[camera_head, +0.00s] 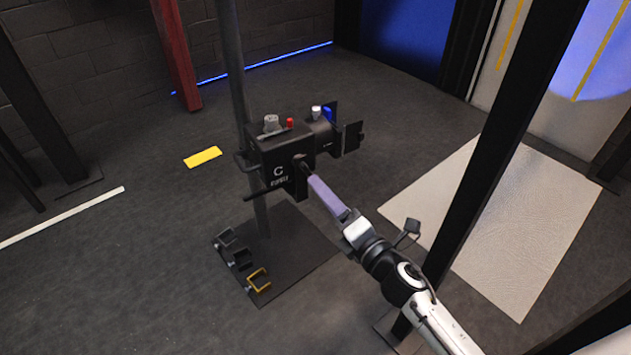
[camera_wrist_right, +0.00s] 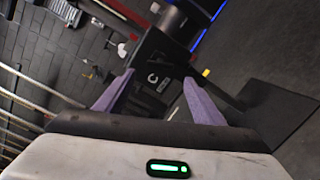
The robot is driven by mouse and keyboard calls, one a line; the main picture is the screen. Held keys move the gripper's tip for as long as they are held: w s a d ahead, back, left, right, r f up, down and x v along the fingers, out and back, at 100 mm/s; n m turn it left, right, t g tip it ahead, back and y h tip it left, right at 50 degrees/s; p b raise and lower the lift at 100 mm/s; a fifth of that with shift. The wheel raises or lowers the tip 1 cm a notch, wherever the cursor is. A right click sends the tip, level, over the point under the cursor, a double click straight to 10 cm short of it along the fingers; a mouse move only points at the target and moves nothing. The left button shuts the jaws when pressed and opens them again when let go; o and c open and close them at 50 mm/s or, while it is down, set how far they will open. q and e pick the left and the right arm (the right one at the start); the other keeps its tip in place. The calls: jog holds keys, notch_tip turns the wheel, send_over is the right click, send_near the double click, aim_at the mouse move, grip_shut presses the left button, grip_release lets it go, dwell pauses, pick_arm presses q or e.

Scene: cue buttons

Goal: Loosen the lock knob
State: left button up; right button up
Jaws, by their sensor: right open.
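A black stage-light-like device (camera_head: 270,155) with a white C mark is held on a grey upright pole (camera_head: 233,75). On its side is a small dark knob-like part (camera_head: 301,161); I cannot tell for sure that it is the lock knob. My right gripper (camera_head: 312,181), with purple fingers, points at this side, close to that part; contact cannot be told. In the right wrist view the gripper (camera_wrist_right: 156,84) is open, with the black device (camera_wrist_right: 157,62) ahead between and beyond the fingertips. My left gripper is not in view.
A grey knob (camera_head: 270,123), red button (camera_head: 290,123) and white knob (camera_head: 316,111) sit on top of the device. A dark base plate (camera_head: 300,262) carries several brackets, one yellow (camera_head: 259,280). A dark post (camera_head: 500,130) stands right of my right arm.

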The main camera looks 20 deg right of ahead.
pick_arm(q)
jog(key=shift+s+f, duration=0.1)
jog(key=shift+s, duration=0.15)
pick_arm(e)
jog(key=v, duration=0.3)
jog(key=s+a+f+m+g, duration=0.35)
jog(key=s+f+m, duration=0.25)
jog(key=s+m, duration=0.55)
jog(key=s+a+f+m+g, duration=0.3)
jog(key=s+f+m+g, duration=0.2)
jog(key=s+m, duration=0.6)
pick_arm(q)
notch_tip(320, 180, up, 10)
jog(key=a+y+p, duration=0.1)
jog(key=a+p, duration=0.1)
jog(key=p, duration=1.5)
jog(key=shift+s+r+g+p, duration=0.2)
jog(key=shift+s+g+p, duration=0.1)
jog(key=shift+p, duration=0.05)
pick_arm(e)
notch_tip(320, 180, up, 10)
jog(key=d+h, duration=0.1)
jog(key=shift+s+d+m, duration=0.25)
jog(key=shift+s+m, duration=0.1)
jog(key=shift+s, duration=0.05)
